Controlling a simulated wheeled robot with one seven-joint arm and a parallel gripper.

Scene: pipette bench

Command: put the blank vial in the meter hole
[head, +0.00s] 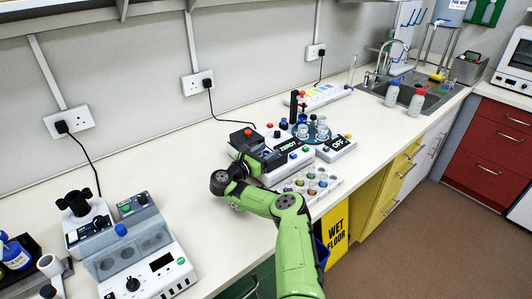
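A white rack (327,174) on the bench, just right of my arm, holds several small vials with coloured tops. I cannot tell which vial is the blank one. Behind it stands a grey and white instrument with a label that seems to read "ZERO?" (288,147); it may be the meter, and I cannot make out its hole. My green arm reaches in from the bottom and bends left at the wrist. My dark gripper (262,157) is over the left part of this instrument, left of the rack. Its fingertips are too small and overlapped to tell whether they are open or hold anything.
A box marked "OFF" (337,146) and a round blue-green stand (312,131) with glassware are close on the right. A grey-white instrument (160,264) fills the left front. Two bottles (392,95) stand near the sink. The bench between the left instrument and my wrist is clear.

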